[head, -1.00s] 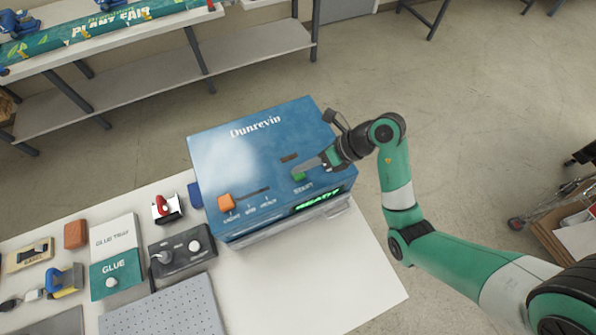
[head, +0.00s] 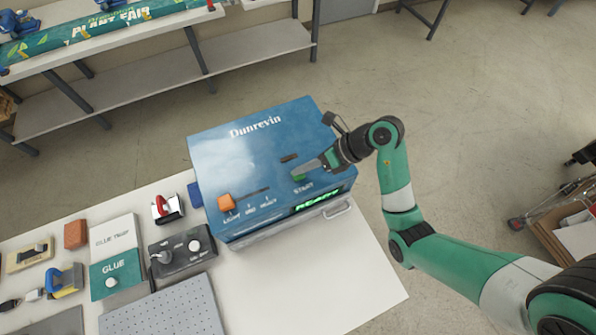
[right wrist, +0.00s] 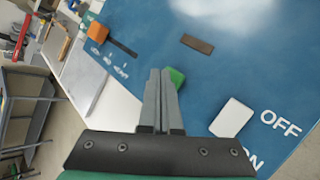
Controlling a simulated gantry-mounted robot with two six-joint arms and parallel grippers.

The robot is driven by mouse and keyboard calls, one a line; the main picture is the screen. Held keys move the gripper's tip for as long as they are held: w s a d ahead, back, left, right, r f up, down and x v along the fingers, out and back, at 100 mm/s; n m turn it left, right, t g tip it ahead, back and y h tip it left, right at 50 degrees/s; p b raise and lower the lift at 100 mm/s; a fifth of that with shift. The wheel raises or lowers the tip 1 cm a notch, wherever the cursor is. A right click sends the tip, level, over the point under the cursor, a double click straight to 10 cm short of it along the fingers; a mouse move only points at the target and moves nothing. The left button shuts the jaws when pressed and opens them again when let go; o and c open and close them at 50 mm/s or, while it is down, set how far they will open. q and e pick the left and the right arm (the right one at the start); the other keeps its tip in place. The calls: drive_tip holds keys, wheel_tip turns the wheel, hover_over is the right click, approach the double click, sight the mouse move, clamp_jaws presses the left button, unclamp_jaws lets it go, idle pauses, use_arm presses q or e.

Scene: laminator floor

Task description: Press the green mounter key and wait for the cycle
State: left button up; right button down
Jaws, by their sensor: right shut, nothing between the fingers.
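The blue Dunrevin mounter (head: 235,165) stands on the white table. Its green key (head: 299,178), above the START label, also shows in the right wrist view (right wrist: 177,77). My right gripper (head: 296,173) is shut and empty, its fingertips right at the green key and partly hiding it. In the right wrist view the shut fingers (right wrist: 160,72) are beside and partly over the key; I cannot tell whether they touch it or whether it is pressed down. The display (head: 319,200) is lit green and seems to read READY. My left gripper is not in view.
The mounter has an orange slider (head: 226,202) and a white OFF/ON switch (right wrist: 231,118). A dark control box (head: 182,250), a glue tray (head: 116,272) and a perforated plate (head: 165,308) lie to the left. The table's front right is clear.

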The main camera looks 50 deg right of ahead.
sight(303, 175)
drive_tip(key=shift+f, duration=0.5)
idle(0.3)
drive_tip(key=shift+r+p, duration=0.95)
drive_tip(key=shift+p, duration=0.1)
drive_tip(key=shift+r, duration=0.1)
wheel_tip(303, 175, up, 5)
drive_tip(key=p, duration=0.6)
idle(0.6)
